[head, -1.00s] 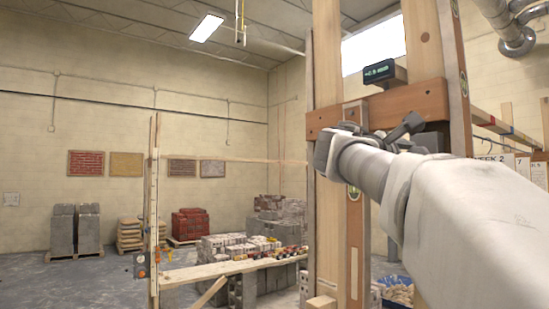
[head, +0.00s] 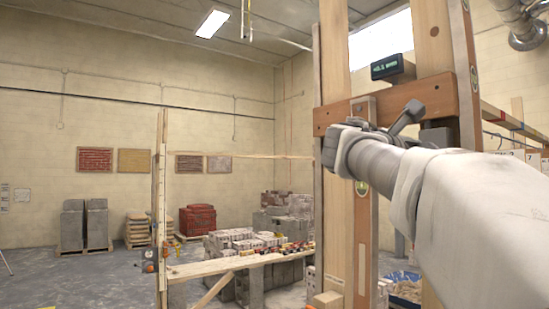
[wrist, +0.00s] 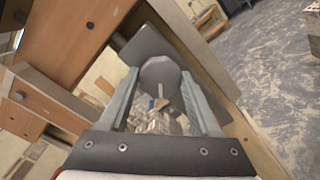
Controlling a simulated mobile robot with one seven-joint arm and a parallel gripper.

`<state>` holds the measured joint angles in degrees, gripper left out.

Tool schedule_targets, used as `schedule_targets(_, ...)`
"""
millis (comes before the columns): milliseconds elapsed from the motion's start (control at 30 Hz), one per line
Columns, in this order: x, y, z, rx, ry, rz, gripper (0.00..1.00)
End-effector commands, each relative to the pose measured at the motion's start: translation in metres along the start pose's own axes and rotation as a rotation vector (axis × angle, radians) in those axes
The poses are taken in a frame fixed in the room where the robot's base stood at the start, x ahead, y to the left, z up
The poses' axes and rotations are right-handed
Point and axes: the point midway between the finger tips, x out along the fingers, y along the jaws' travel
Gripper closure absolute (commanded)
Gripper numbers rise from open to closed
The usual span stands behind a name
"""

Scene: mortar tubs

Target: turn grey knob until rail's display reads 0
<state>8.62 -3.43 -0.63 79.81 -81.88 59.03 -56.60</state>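The rail (head: 395,106) is a reddish-brown wooden crosspiece on tall timber posts. Its small dark display (head: 386,67) shows green digits that look like +0.1 mm, too small to be sure. The grey knob (wrist: 160,74) has a round face and shows between the fingertips in the wrist view. My gripper (wrist: 159,88) has a finger on either side of the knob, seemingly touching it. In the head view my gripper (head: 345,146) is at the rail's lower edge, and the knob cannot be made out there.
A timber post (head: 333,220) stands right beside my gripper. A plank bench (head: 235,265) with blocks is lower left. Brick stacks (head: 197,220) and grey blocks (head: 84,225) stand by the back wall. The floor at left is mostly clear.

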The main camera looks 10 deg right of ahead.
Motion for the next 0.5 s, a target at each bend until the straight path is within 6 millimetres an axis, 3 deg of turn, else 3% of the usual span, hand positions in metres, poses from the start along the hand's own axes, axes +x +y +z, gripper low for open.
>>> schedule_targets(33, -0.0002, 0.0, -0.001, 0.0, 0.002, 0.0, 0.29)
schedule_targets(167, -0.0001, 0.0, -0.0008, 0.0, 0.001, 0.0, 0.06)
schedule_targets(500, -0.0027, -0.0002, -0.0008, 0.001, 0.001, 0.0, 0.06)
